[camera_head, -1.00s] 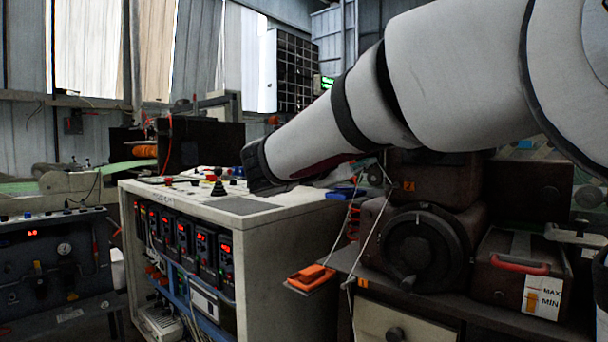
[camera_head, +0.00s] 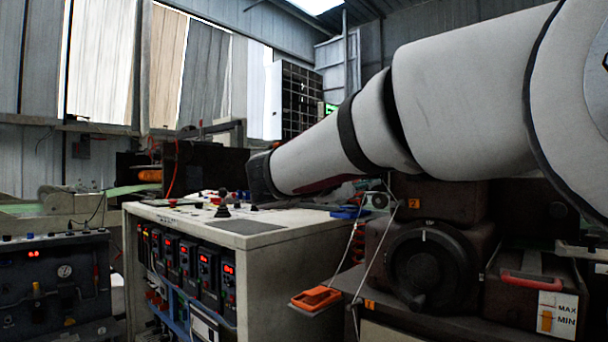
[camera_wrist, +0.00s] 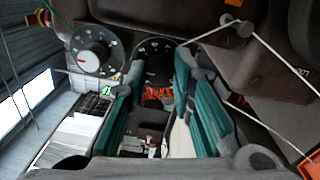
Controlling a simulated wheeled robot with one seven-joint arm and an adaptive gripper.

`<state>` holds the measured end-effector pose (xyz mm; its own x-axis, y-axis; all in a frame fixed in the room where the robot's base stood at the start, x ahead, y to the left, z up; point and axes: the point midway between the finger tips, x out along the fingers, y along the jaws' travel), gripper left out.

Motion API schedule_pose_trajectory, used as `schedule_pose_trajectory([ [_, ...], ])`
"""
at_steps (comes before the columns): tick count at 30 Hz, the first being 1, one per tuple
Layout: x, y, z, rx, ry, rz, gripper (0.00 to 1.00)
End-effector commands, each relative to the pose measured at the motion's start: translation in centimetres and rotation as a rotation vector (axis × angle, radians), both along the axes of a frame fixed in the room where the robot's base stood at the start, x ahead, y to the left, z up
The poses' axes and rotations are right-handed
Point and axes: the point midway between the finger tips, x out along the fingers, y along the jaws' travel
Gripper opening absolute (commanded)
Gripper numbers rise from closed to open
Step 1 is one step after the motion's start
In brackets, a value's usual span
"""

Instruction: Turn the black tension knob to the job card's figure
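In the wrist view my gripper (camera_wrist: 160,118) is open, its two teal fingers apart with nothing held between them. A round black dial with pale scale marks (camera_wrist: 155,50) lies beyond the gap between the fingers; I cannot tell whether it is the tension knob. Up and left of it is a pale grey knob with a red pointer (camera_wrist: 92,58) on a dark numbered dial, apart from the fingers. In the head view my arm reaches left over the white-topped console, and its fingers do not show. I cannot make out a job card figure.
The console (camera_head: 285,238) carries red-lit drive units. Right of it are a large black handwheel (camera_head: 425,262) with a white mark, an orange clip (camera_head: 316,298) on cords, and a box with a MAX/MIN label (camera_head: 556,315). Cords (camera_wrist: 268,50) run close right of the fingers.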

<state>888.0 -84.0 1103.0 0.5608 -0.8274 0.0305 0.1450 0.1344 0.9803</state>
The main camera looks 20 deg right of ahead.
Motion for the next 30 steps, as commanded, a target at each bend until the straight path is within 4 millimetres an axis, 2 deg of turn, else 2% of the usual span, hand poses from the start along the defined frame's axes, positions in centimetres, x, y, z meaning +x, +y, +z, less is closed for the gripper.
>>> schedule_pose_trajectory([
  [2,0.0,0.0,-0.1,0.000,0.002,0.000,0.39],
  [14,-0.3,0.6,0.1,-0.003,0.000,0.003,0.39],
  [30,-5.7,8.6,-0.4,-0.002,0.000,0.003,0.39],
])
